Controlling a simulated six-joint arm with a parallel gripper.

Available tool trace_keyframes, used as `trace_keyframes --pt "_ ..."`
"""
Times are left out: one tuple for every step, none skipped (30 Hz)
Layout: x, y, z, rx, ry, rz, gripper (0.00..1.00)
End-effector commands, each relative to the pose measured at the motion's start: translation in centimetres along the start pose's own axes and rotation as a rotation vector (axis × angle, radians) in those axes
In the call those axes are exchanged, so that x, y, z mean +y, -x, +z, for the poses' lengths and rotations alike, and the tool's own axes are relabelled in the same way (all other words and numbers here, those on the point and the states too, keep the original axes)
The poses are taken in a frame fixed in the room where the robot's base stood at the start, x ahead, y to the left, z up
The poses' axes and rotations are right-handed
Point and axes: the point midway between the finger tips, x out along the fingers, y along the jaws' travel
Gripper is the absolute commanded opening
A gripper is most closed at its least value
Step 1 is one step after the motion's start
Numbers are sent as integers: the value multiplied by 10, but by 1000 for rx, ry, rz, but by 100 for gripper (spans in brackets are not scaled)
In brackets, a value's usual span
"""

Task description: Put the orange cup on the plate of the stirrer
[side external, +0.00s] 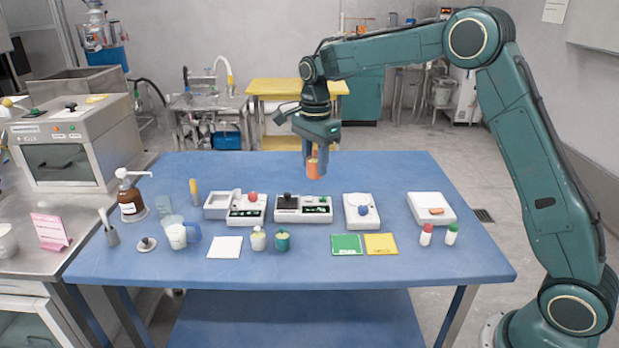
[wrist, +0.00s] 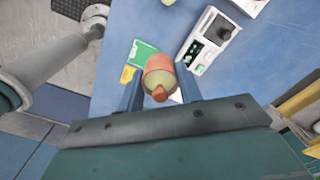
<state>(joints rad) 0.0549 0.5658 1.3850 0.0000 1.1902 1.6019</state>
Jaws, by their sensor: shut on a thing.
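My gripper (side external: 314,160) points down above the back middle of the blue table, shut on the orange cup (side external: 313,170). The cup is off the table, behind the white device with the black knob (side external: 303,207). In the wrist view the cup (wrist: 157,66) sits between the two fingers, with a yellowish inside or top and a small orange tip. Which device is the stirrer is not clear; candidates are a white unit with a blue ball (side external: 361,211) and a white unit with an orange block on it (side external: 431,208), both to the right of the cup.
A white device with a red knob (side external: 236,208) stands left of the black-knobbed one. Green (side external: 347,245) and yellow (side external: 381,244) cards, small bottles (side external: 426,235) and two small jars (side external: 282,239) line the front. A brown pump bottle (side external: 131,196) and a beaker (side external: 176,233) stand left. The table's back right is clear.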

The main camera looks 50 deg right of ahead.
Motion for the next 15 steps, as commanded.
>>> trace_keyframes --pt "-2 1 -6 0 -1 0 12" --pt "-4 1 -10 0 0 0 12" --pt "-6 3 -16 0 1 -1 12" --pt "-8 4 -22 0 4 -1 12" --pt "-10 4 -28 0 5 -1 12" --pt "-14 6 -37 0 9 -1 12" --pt "-16 7 -45 0 11 0 12" --pt "-18 9 -53 0 15 -2 12" --pt "-21 11 -66 1 19 -2 12" --pt "-23 12 -74 0 23 -1 12" --pt "-25 13 -85 1 27 -2 12" --pt "-27 16 -98 1 32 -2 12" --pt "-28 17 -107 1 36 -1 12" --pt "-30 18 -117 1 40 -1 12" --pt "-31 21 -130 1 46 -2 12"
